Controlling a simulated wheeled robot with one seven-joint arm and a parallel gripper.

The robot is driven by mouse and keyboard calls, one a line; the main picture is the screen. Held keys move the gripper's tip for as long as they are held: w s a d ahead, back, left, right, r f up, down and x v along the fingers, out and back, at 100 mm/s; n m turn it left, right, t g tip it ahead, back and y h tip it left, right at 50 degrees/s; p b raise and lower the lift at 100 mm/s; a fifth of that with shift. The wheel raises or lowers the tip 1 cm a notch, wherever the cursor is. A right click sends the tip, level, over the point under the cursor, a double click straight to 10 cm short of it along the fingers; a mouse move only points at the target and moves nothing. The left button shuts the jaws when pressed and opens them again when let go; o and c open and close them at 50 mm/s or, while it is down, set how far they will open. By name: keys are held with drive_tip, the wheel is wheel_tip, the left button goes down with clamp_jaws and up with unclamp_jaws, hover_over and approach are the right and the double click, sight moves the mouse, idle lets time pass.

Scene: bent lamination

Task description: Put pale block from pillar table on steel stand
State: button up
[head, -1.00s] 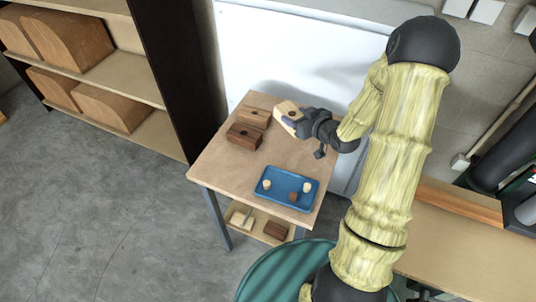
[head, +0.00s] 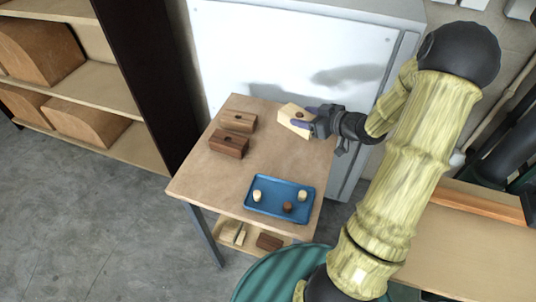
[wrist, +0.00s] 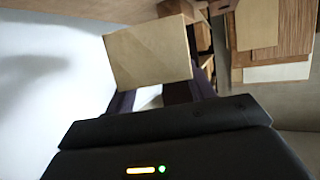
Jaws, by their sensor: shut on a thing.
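In the wrist view the pale block (wrist: 150,54) stands out beyond the gripper body (wrist: 165,125) and hides the fingertips. I cannot tell for certain which piece of furniture is the pillar table or the steel stand.
A shelf unit (head: 120,75) stands left; a white panel (head: 290,50) stands behind.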

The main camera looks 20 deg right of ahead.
drive_tip(key=f, duration=0.5)
drive_tip(key=shift+w+f, duration=0.25)
drive_tip(key=shift+f, duration=0.05)
drive_tip(key=shift+s+r, duration=0.1)
drive_tip(key=shift+s, duration=0.2)
wheel_tip(320, 180, down, 4)
drive_tip(key=shift+w+a+r, duration=0.1)
drive_tip(key=shift+f, duration=0.2)
drive_tip(key=shift+f, duration=0.15)
drive_tip(key=o, duration=1.1)
